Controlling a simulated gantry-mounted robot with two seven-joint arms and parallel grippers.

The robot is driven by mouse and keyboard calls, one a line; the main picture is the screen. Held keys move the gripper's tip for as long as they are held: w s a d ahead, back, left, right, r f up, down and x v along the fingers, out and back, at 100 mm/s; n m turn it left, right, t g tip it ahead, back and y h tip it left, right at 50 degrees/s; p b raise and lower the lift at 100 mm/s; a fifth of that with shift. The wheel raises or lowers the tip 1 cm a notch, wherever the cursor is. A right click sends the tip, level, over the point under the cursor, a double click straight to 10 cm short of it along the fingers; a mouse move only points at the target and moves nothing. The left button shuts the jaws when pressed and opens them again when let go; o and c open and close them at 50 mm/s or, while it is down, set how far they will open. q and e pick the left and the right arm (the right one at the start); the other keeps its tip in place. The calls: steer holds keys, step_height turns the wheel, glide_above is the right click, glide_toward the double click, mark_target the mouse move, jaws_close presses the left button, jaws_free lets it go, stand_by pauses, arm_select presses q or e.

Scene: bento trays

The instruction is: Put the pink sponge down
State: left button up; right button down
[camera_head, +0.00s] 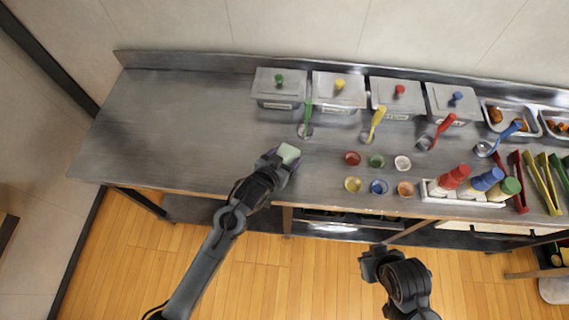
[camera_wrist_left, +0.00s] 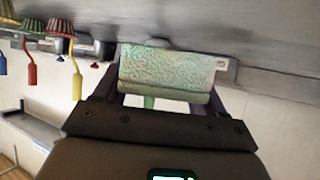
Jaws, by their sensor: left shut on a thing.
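My left gripper (camera_head: 281,160) is shut on a sponge (camera_head: 289,152) over the front middle part of the steel counter (camera_head: 170,125). The sponge looks pale green, not pink, and I see no clearly pink sponge. In the left wrist view the sponge (camera_wrist_left: 165,72) is a textured, light green block held between the two fingers. I cannot tell whether it touches the counter. My right gripper (camera_head: 373,264) is low in the head view, in front of the counter; whether it is open or shut does not show.
Lidded steel containers (camera_head: 280,88) line the back, with coloured ladles (camera_head: 376,123) before them. Several small cups (camera_head: 353,184) stand right of the sponge. Squeeze bottles (camera_head: 453,178) and tongs (camera_head: 545,185) are at the far right. The counter's left side is clear.

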arm_select(q)
steer(key=shift+f+b, duration=0.35)
steer(key=shift+f, duration=1.55)
steer(key=shift+f, duration=0.2)
steer(key=o, duration=1)
steer(key=shift+r, duration=0.15)
